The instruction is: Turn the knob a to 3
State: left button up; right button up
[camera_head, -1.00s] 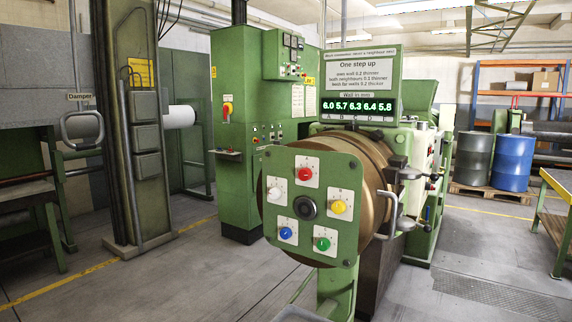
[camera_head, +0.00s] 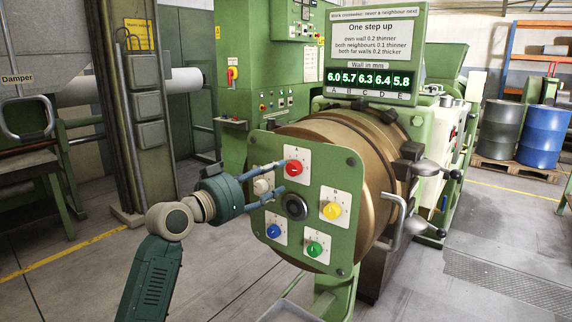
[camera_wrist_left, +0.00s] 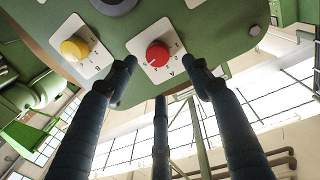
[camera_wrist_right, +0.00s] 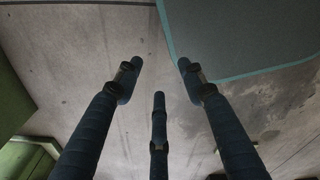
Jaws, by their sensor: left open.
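The red knob (camera_head: 293,168) sits on a white plate marked A at the top of the green panel (camera_head: 340,235) on the extruder's round head. In the left wrist view the red knob (camera_wrist_left: 157,54) lies just beyond and between the fingertips. My left gripper (camera_head: 281,176) is open, its fingers pointing at the panel's upper left, close to the red knob. I cannot tell whether they touch it. My right gripper (camera_wrist_right: 160,66) shows only in its own wrist view, open and empty above the floor. The knob's current number is too small to read.
The white knob (camera_head: 263,186) is partly behind my left gripper. Yellow (camera_head: 332,210), green (camera_head: 314,248) and blue (camera_head: 273,231) knobs surround a dark central disc (camera_head: 295,206). The display (camera_head: 369,79) reads 6.0, 5.7, 6.3, 6.4, 5.8. A curved handle (camera_head: 393,226) projects at right.

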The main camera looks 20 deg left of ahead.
aim_at(291, 168)
pick_arm(q)
jog(key=p+x, duration=0.1)
jog(key=x, duration=0.6)
jog(key=shift+f+p, duration=0.2)
jog(key=shift+p, duration=0.2)
jog(key=shift+c, duration=0.3)
jog(key=c, duration=0.8)
jog(key=shift+c, duration=1.2)
pick_arm(e)
jog(key=shift+w+a+r, duration=0.1)
jog(key=shift+w+r, duration=0.3)
jog(key=shift+r, duration=0.25)
jog(key=shift+w+r, duration=0.4)
jog(key=shift+r, duration=0.2)
